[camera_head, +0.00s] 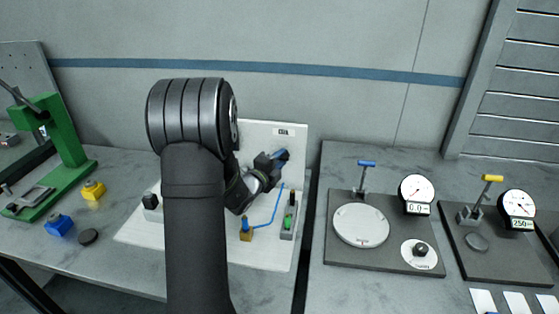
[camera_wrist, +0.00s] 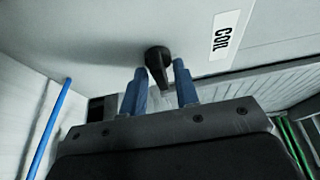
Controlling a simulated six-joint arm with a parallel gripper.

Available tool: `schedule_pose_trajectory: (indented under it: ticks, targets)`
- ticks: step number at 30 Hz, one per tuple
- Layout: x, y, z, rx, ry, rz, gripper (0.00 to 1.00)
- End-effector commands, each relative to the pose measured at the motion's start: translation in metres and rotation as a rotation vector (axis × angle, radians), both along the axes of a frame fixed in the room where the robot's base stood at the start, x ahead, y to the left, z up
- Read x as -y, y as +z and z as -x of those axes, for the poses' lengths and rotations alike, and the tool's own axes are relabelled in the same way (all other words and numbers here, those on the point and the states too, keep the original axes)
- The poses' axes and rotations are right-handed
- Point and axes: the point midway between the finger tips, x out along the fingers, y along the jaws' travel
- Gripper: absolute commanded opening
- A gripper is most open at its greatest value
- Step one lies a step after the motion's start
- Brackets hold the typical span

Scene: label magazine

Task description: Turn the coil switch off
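The coil switch (camera_wrist: 157,62) is a black knob with a lever-like handle on the upright white panel (camera_head: 256,132), next to a "COIL" label (camera_wrist: 227,34). My gripper (camera_wrist: 161,86) has two blue fingers, spread apart on either side of the handle with a gap showing. I cannot tell whether either finger touches it. In the head view my gripper (camera_head: 282,156) is at the panel, below the small label (camera_head: 284,132), and the switch is hidden behind it.
A blue wire (camera_head: 272,210) runs across the white base below my gripper, beside a block with a green face (camera_head: 287,231). A green press (camera_head: 65,150) and yellow and blue blocks stand left. Gauge stations (camera_head: 383,262) stand right.

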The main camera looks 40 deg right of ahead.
Motion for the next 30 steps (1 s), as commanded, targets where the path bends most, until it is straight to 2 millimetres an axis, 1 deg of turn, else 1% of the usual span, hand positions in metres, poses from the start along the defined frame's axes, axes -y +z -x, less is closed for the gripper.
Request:
schedule_pose_trajectory:
  ticks: [2, 5, 15, 24, 25, 30]
  targets:
    - [-0.0001, 0.0, 0.0, 0.0, 0.0, 0.0, 0.05]
    - [-0.0001, -0.0005, 0.0, -0.009, 0.0, 0.008, 0.05]
    - [0.0004, -0.0021, 0.0003, -0.18, -0.001, 0.181, 0.05]
    - [0.0004, -0.0018, 0.0002, -0.187, -0.001, 0.188, 0.05]
    - [0.0004, -0.0017, 0.0002, -0.186, -0.001, 0.188, 0.33]
    - [0.0003, -0.0017, 0.0001, -0.186, -0.001, 0.188, 0.33]
